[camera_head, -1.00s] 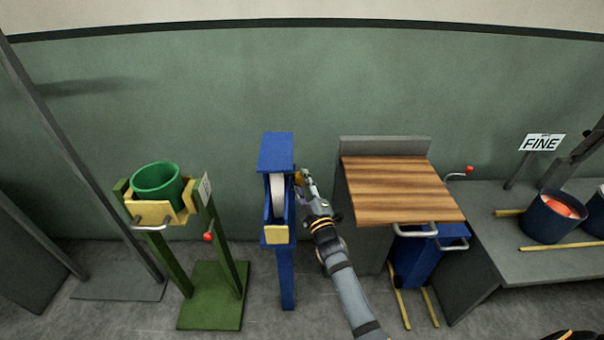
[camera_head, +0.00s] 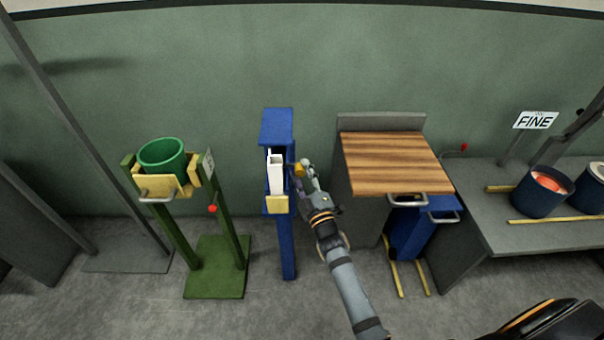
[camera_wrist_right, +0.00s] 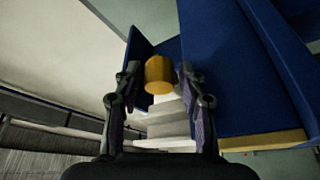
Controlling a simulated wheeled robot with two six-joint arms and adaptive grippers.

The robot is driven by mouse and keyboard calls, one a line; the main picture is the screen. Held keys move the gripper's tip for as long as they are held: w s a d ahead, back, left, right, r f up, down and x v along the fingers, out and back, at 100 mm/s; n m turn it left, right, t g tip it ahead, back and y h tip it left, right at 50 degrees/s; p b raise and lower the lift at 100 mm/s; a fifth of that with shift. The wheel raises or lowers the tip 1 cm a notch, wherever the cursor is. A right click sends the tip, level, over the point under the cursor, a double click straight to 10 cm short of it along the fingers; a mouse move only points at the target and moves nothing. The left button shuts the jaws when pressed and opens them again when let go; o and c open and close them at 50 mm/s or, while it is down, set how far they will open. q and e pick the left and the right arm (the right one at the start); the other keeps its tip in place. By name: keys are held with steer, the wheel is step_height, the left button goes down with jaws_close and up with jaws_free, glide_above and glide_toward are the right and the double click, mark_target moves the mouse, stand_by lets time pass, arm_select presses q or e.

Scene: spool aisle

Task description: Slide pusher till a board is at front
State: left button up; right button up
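The narrow blue stand (camera_head: 277,127) has an upright slot with white board-like pieces (camera_head: 276,180) in it. The white shows directly behind the yellow block (camera_head: 278,204) at the slot's front end. A yellow knob (camera_head: 299,170), likely the pusher's, sticks out on the stand's right side. My right gripper (camera_head: 307,175) is at this knob. In the right wrist view, the knob (camera_wrist_right: 159,75) lies between the two fingers with a small gap on each side; the fingers look open around it. Pale stepped pieces (camera_wrist_right: 168,120) show below it. My left gripper is not in view.
A green stand (camera_head: 217,275) with a green cup (camera_head: 161,157) is to the left. A cabinet with a striped wooden top (camera_head: 390,162) is close on the right. Farther right, a grey bench (camera_head: 500,237) holds dark blue pots (camera_head: 537,203) and a FINE sign (camera_head: 535,120).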

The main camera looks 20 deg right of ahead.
steer(key=shift+s, duration=0.1)
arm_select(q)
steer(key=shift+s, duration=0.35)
arm_select(e)
steer(key=v, duration=1.2)
steer(key=s+d+f+m+g+p, duration=0.1)
steer(key=s+f+m+g+p, duration=0.25)
steer(key=f, duration=1.15)
steer(key=s+d+f+m+g, duration=0.15)
steer(key=s+f+g, duration=0.4)
steer(key=f, duration=0.95)
arm_select(q)
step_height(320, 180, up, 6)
steer(key=p, duration=0.2)
steer(key=shift+p, duration=0.3)
arm_select(e)
steer(key=s+d+f+m+g, duration=0.2)
steer(key=s+f, duration=0.3)
steer(key=s, duration=0.4)
steer(key=s+d+f+m+g+h, duration=0.1)
steer(key=s+d+f+m+g, duration=0.1)
steer(key=s+f, duration=0.4)
steer(key=s+d+f+m+g, duration=0.3)
steer(key=s+f+g, duration=0.2)
steer(key=s, duration=0.9)
steer(key=shift+d+g+h, duration=0.15)
steer(key=shift+g+h, duration=0.25)
steer(key=shift+g, duration=0.2)
